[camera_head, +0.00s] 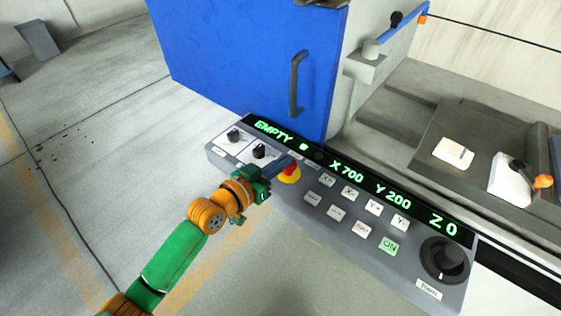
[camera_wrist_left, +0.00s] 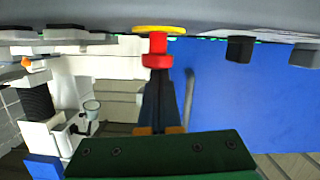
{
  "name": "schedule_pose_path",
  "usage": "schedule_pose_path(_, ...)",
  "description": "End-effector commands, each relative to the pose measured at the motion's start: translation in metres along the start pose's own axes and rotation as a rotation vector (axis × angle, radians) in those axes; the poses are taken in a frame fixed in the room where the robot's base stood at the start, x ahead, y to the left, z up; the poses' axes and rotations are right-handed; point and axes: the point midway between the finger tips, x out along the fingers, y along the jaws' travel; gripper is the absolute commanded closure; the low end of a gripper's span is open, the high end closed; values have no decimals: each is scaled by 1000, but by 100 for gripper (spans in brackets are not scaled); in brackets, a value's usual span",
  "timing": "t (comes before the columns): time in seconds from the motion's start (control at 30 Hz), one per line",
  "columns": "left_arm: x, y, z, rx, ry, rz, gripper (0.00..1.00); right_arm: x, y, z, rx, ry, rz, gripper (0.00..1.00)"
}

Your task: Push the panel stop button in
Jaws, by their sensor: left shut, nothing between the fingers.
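The stop button (camera_head: 290,169) is a red mushroom head on a yellow ring, on the grey control panel (camera_head: 320,222). In the left wrist view the red stop button (camera_wrist_left: 157,60) stands out from its yellow ring on a visible stem. My left gripper (camera_head: 284,164) is shut and empty, with its dark fingertips at the button in the head view. In the left wrist view the closed fingers (camera_wrist_left: 158,88) point straight at the red head and overlap its near edge. I cannot tell whether they touch it. My right gripper is not in view.
The panel carries a green display (camera_head: 345,172), two dark knobs, several white keys, a green ON key (camera_head: 388,245) and a large black dial (camera_head: 444,260). A blue door (camera_head: 240,60) with a dark handle (camera_head: 297,82) stands behind. Open floor lies to the left.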

Motion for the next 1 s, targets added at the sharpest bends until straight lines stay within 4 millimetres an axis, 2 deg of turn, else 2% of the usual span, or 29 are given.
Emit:
schedule_pose_path(0.03,3,-2,13,1,-6,0,100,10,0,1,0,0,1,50)
schedule_pose_path(0.07,3,-2,16,1,-7,0,100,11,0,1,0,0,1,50)
schedule_pose_path(0.4,2,-1,17,-2,-19,1,100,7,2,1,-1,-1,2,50)
schedule_pose_path(0.53,0,1,-3,-1,-15,-1,100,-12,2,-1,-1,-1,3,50)
schedule_pose_path(0.67,-4,4,-41,1,3,-4,100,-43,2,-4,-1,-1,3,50)
schedule_pose_path(0.73,-18,2,-31,2,3,-6,100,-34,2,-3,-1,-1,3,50)
schedule_pose_path(1.0,-79,3,-31,4,8,-4,100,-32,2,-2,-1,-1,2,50)
